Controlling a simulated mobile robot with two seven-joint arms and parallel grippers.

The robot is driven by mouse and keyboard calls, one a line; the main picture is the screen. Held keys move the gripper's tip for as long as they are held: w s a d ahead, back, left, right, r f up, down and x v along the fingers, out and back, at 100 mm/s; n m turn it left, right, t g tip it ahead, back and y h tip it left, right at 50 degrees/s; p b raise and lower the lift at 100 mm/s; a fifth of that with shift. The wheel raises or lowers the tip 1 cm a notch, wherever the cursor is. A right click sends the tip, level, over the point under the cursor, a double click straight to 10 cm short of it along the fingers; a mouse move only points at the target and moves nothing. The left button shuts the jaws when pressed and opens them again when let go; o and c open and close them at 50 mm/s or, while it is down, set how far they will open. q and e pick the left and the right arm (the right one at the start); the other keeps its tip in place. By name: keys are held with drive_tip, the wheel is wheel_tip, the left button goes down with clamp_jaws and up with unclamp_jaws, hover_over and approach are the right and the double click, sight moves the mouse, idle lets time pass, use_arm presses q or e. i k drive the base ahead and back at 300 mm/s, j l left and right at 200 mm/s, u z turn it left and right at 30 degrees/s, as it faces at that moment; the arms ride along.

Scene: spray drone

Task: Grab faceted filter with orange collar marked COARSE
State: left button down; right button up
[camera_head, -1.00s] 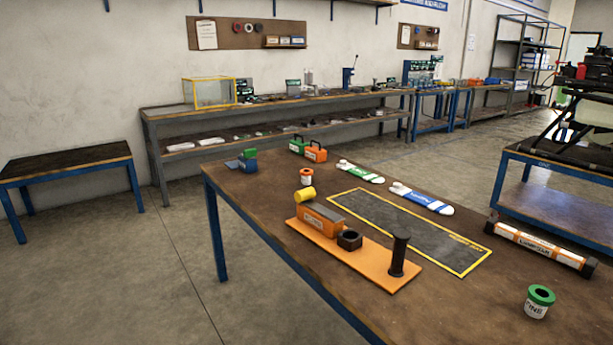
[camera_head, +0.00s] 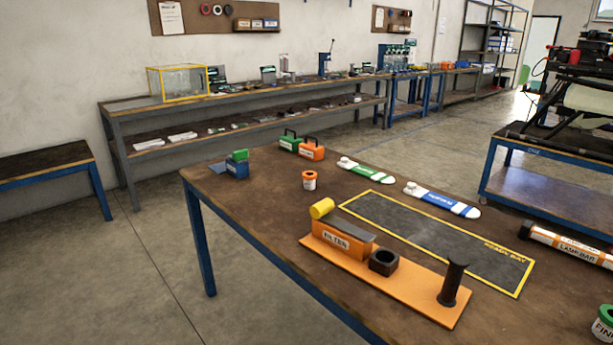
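A small white filter with an orange collar (camera_head: 309,180) stands upright on the brown worktable (camera_head: 240,215), left of the dark mat. Its label is too small to read. A similar white filter with a green collar (camera_head: 603,323), its label starting "FIN", stands at the right edge of the view, partly cut off. An orange stand (camera_head: 345,242) marked FILTER, with a yellow knob (camera_head: 321,208), a black square socket (camera_head: 384,261) and a black post (camera_head: 454,284), sits at the table's near edge. Neither of my grippers is in view.
A yellow-edged dark mat (camera_head: 430,240) lies behind the stand. Green-banded (camera_head: 362,178) and blue-banded (camera_head: 441,199) white items, small orange (camera_head: 311,149) and green (camera_head: 289,141) cases and a blue block (camera_head: 237,169) lie farther back. An orange-and-white tube (camera_head: 570,245) lies at right.

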sight(309, 178)
drive_tip(key=i+j, duration=0.2)
drive_tip(key=j, duration=0.15)
drive_tip(key=i+j+z, duration=0.15)
drive_tip(key=i+j, duration=0.3)
drive_tip(key=j, duration=0.2)
drive_tip(key=i+j+z, duration=0.15)
drive_tip(key=j, duration=0.2)
drive_tip(key=i+j, duration=0.25)
drive_tip(key=j, duration=0.15)
drive_tip(key=z, duration=0.05)
